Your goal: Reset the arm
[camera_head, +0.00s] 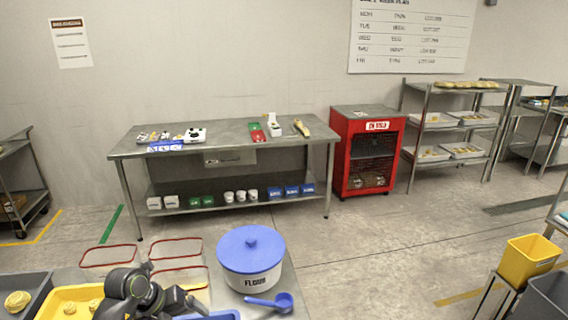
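My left arm shows at the bottom left as dark, rounded links, with my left gripper (182,300) at its right end, low over the near table. The gripper is small and partly cut off by the frame's lower edge, so I cannot tell if it is open or shut. No held thing can be made out. My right gripper is not in view.
The near table holds a blue-lidded flour tub (251,261), a blue scoop (270,302), red-rimmed trays (176,248) and a yellow tray (62,297). A steel table (225,134), red cabinet (368,150) and yellow bin (531,262) stand beyond open floor.

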